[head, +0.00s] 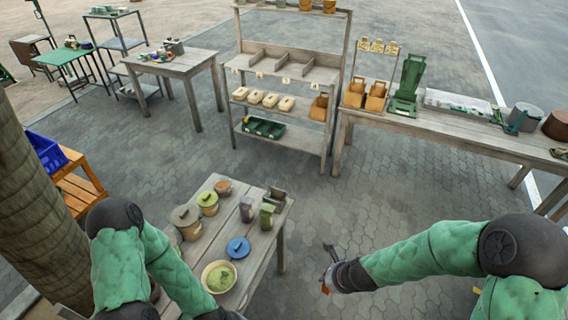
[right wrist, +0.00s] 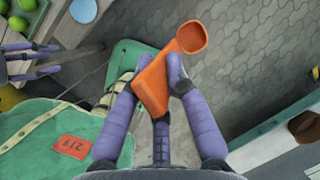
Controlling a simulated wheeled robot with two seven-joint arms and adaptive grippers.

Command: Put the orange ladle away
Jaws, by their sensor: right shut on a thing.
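The orange ladle (right wrist: 155,85) is held in my right gripper (right wrist: 158,80). The purple fingers are closed on its flat handle, and its round bowl (right wrist: 192,37) points up and to the right in the right wrist view. In the head view my right gripper (head: 332,268) is over the paved floor, right of the low table, and only a small orange part of the ladle (head: 325,284) shows. My left gripper is below the head view's frame; its purple fingers (right wrist: 50,59) show at the upper left of the right wrist view, apart and with nothing visible between them.
A low wooden table (head: 224,256) holds lidded pots, a blue lid (head: 238,248) and a bowl (head: 218,277) with green contents. A shelf rack (head: 282,73) with compartments stands behind. A long bench (head: 455,128) at the right holds wooden boxes and a green stand (head: 408,85). Paving between is clear.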

